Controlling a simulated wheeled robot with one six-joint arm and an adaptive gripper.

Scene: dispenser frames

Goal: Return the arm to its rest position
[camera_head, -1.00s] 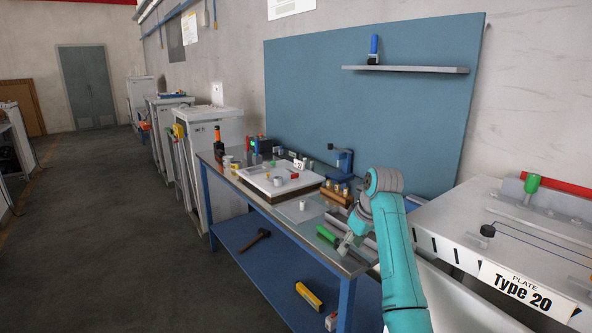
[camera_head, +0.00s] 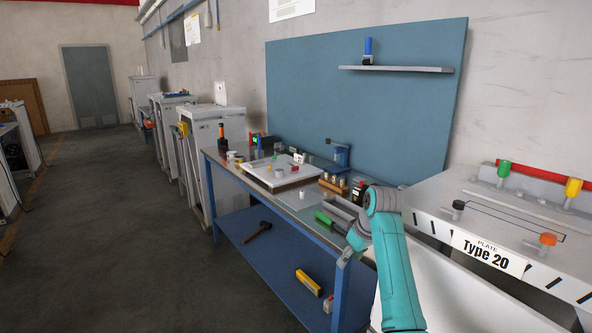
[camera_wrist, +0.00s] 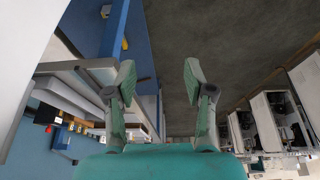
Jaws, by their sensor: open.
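My teal arm shows at the lower right of the head view, bent at its grey elbow joint.
The bench top holds a white tray (camera_head: 250,178), a green cylinder (camera_head: 324,218) and small parts. A white machine labelled Type 20 (camera_head: 480,225) stands close on the right. A hammer (camera_head: 258,231) and a yellow item (camera_head: 308,283) lie on the lower shelf. The left floor (camera_head: 110,240) is clear.

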